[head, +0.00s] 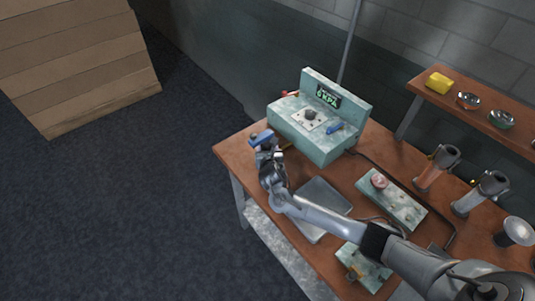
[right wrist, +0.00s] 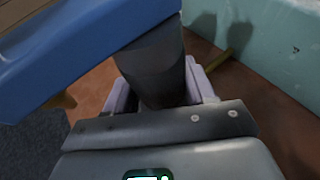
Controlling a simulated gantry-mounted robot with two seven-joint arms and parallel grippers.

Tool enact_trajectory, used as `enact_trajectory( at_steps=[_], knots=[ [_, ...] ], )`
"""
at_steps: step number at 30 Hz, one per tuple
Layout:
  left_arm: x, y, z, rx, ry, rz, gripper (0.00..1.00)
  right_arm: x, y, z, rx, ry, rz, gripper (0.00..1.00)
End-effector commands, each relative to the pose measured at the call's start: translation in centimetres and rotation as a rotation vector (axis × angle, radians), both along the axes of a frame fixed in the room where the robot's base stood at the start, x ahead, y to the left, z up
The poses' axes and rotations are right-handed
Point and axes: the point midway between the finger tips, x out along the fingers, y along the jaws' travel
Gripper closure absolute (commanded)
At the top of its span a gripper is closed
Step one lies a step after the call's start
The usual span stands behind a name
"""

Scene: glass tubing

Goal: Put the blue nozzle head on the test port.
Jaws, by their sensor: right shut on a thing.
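The blue nozzle head (head: 262,138) is held in my right gripper (head: 266,157), above the far left corner of the table. In the right wrist view the blue nozzle head (right wrist: 95,45) fills the upper left, and its dark grey body (right wrist: 153,68) sits between my right gripper's fingers (right wrist: 160,92). A brass tip shows under its blue part. The teal test box (head: 318,142) with a "KPA" display stands just right of the gripper. A brass stub (right wrist: 228,60) shows beside the box; I cannot tell whether it is the test port. My left gripper is not in view.
The box top carries a dark knob (head: 310,114), a red-ended part (head: 290,94) and a small blue part (head: 335,128). A grey tray (head: 325,194) and a teal panel (head: 392,200) lie on the wooden table. Cylindrical holders (head: 438,166) stand at the right, below a shelf (head: 455,96).

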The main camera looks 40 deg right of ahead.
Motion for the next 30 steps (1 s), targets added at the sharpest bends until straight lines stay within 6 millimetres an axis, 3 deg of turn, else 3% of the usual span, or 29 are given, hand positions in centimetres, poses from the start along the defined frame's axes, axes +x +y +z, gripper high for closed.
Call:
enact_trajectory(
  at_steps=[5,17,18,22,30],
  knots=[
    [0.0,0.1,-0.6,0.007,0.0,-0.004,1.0,0.0,0.0,-2.0,0.001,-0.001,0.0,0.89],
    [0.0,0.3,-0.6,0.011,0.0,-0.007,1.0,0.0,0.0,-2.3,-0.001,-0.001,0.0,0.89],
    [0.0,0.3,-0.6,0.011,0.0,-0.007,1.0,0.0,0.0,-2.4,-0.001,0.001,0.0,0.39],
    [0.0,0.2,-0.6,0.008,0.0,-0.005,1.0,0.0,0.0,-2.4,0.0,0.001,0.0,0.2],
    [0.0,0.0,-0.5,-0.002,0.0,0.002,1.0,0.0,0.0,-2.3,0.0,0.001,0.0,0.2]
  ],
)
